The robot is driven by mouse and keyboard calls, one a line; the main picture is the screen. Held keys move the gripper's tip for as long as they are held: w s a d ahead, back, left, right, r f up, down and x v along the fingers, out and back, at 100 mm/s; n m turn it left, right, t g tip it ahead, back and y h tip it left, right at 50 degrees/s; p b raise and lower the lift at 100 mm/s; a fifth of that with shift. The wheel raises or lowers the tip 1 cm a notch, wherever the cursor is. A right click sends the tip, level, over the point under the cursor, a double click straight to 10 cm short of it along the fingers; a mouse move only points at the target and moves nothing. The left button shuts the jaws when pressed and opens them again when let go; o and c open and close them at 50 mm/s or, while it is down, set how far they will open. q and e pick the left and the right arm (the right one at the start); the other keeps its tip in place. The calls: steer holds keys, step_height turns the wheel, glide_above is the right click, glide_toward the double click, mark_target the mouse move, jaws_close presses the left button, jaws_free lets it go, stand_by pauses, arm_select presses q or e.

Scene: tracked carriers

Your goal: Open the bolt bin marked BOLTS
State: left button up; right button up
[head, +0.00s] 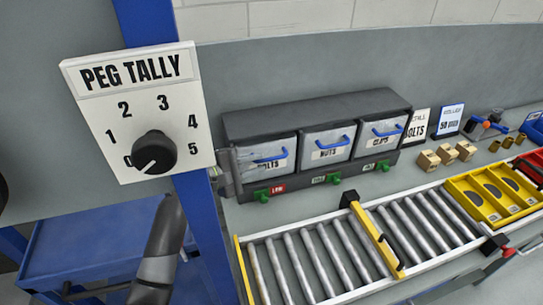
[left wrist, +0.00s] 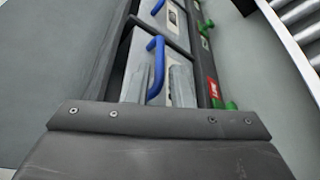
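The bolt bin (head: 268,172) marked BOLTS is the leftmost of three pale-fronted bins in a dark rack. It looks shut, its front in line with its neighbours. Its blue handle (head: 270,157) crosses the front. My left gripper (head: 236,162) is at the left end of this bin, partly blending with it. In the left wrist view, the blue handle (left wrist: 157,62) runs between the two grey fingers of my left gripper (left wrist: 158,88). Gaps show beside the handle, so the fingers look open around it. Contact cannot be told. My right gripper is out of view.
The nuts bin (head: 327,147) and clips bin (head: 381,135) stand to the right. Green knobs and a red tag (head: 277,189) line the rack's lower edge. A roller conveyor (head: 330,254) runs in front. A PEG TALLY board (head: 139,110) on a blue post stands at left.

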mark_target(266, 161)
arm_select(q)
steer(key=shift+p+x, duration=0.3)
steer(key=shift+x, duration=2.55)
jaws_close()
